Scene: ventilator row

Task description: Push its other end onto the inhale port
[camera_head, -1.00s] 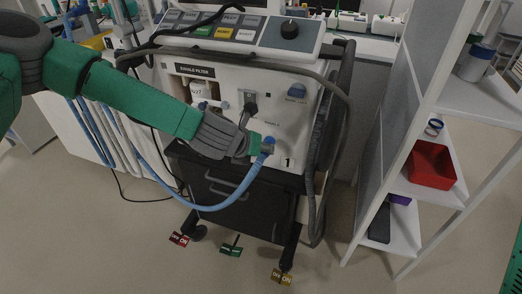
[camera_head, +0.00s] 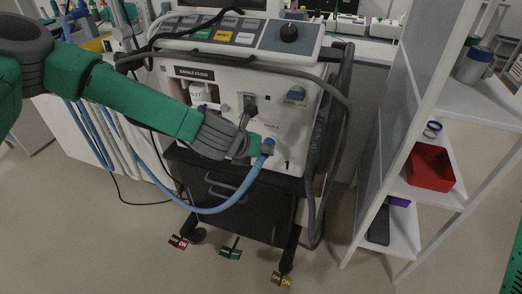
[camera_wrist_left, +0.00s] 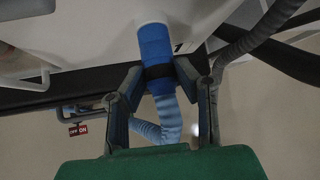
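The blue corrugated hose (camera_head: 215,209) hangs in a loop in front of the ventilator (camera_head: 285,115). Its blue end cuff (camera_head: 269,143) is against the white front panel, left of the "1" label. The wrist view shows the cuff (camera_wrist_left: 155,45) reaching the panel, with a black band (camera_wrist_left: 159,71) below it. My right gripper is not in view.
A dark hose (camera_head: 318,200) runs down the ventilator's right side. A white shelf unit (camera_head: 400,225) with a red bin (camera_head: 430,167) stands to the right. More hoses (camera_head: 95,135) hang at the left. Coloured tags (camera_head: 231,253) sit low at the ventilator's base.

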